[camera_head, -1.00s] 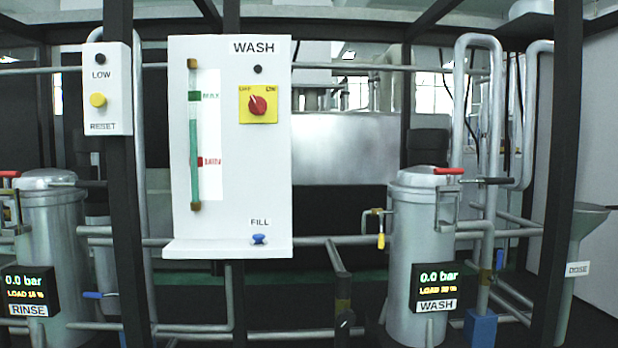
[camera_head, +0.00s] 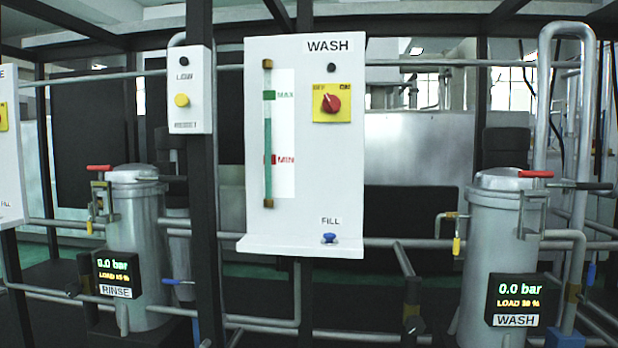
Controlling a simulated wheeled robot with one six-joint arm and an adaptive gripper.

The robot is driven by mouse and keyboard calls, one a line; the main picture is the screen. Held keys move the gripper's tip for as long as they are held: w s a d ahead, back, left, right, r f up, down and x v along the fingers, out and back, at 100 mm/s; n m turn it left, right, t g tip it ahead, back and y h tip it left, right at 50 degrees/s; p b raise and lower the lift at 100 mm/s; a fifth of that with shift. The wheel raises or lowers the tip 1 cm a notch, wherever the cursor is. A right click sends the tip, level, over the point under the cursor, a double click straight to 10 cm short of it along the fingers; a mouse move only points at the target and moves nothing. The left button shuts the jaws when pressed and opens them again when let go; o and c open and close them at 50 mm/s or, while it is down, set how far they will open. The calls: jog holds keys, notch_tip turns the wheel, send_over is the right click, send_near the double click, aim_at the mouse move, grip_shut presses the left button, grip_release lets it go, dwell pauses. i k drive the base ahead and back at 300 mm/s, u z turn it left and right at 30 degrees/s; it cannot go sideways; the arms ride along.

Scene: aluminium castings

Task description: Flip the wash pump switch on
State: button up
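The wash pump switch (camera_head: 332,103) is a red rotary knob on a yellow plate, high on the right half of the white WASH panel (camera_head: 301,218). Small lettering stands at the plate's upper left and upper right; the right one seems to read ON. The knob looks turned toward the upper left. A dark round lamp (camera_head: 332,68) sits above it, unlit. The display (camera_head: 516,300) on the wash canister (camera_head: 492,222) reads 0.0 bar. My gripper is not in view.
A sight glass (camera_head: 268,135) and a blue FILL knob (camera_head: 329,238) share the panel. A low-reset box (camera_head: 190,90) on a dark post and the rinse canister (camera_head: 135,232) stand left. Pipes run below. The space before the panel looks clear.

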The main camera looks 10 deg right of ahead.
aim_at(331, 103)
jog(key=k, duration=0.65)
jog(key=u, duration=0.75)
jog(key=i, duration=1.4)
jog(key=z, duration=0.8)
